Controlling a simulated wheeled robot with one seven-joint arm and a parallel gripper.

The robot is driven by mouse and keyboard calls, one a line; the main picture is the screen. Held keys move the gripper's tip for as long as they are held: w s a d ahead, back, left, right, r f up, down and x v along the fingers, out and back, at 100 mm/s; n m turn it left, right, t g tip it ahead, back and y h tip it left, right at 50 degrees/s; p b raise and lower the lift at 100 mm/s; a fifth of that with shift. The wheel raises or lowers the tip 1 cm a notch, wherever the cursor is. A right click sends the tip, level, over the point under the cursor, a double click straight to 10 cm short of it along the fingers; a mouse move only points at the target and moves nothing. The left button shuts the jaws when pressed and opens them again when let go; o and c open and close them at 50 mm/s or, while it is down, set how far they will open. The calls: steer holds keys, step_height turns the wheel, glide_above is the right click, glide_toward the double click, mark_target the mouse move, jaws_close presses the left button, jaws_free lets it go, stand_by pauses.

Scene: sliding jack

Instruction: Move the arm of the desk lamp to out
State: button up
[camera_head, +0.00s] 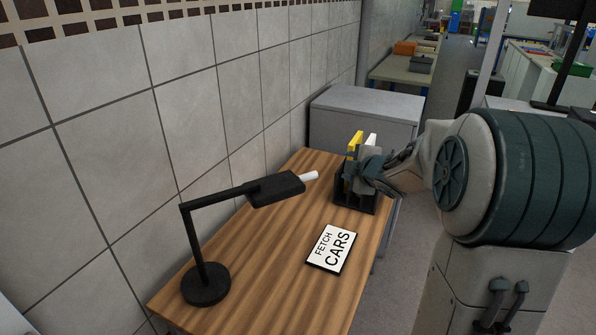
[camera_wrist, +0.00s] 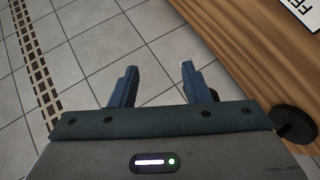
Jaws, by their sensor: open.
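The black desk lamp stands on the wooden table in the head view, its round base (camera_head: 206,285) near the front left. A post rises to an elbow, and the lamp arm (camera_head: 222,198) runs right from it to a flat dark head (camera_head: 275,189) with a white rod (camera_head: 308,177) at its end. My gripper (camera_head: 358,176) is right of the white rod and apart from it, overlapping the organizer in this view. In the wrist view my gripper (camera_wrist: 158,70) has two blue fingers apart with nothing between them. A dark disc, apparently the lamp base (camera_wrist: 293,123), shows at the right.
A black organizer (camera_head: 354,201) with yellow and white items stands at the table's far right. A "FETCH CARS" sign (camera_head: 331,248) lies on the wooden table (camera_head: 262,265). A tiled wall (camera_head: 105,130) borders the left side. A grey cabinet (camera_head: 365,110) is behind.

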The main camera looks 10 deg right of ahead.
step_height(320, 180, down, 6)
steer(key=w+n+g+y, duration=0.1)
steer(key=n+g+y, duration=0.1)
steer(key=n+y, duration=0.7)
steer(key=p+x, duration=0.2)
steer(key=x, duration=1.2)
steer(key=shift+a, duration=0.35)
steer(key=shift+s+r, duration=0.1)
steer(key=shift+r, duration=0.05)
jaws_close()
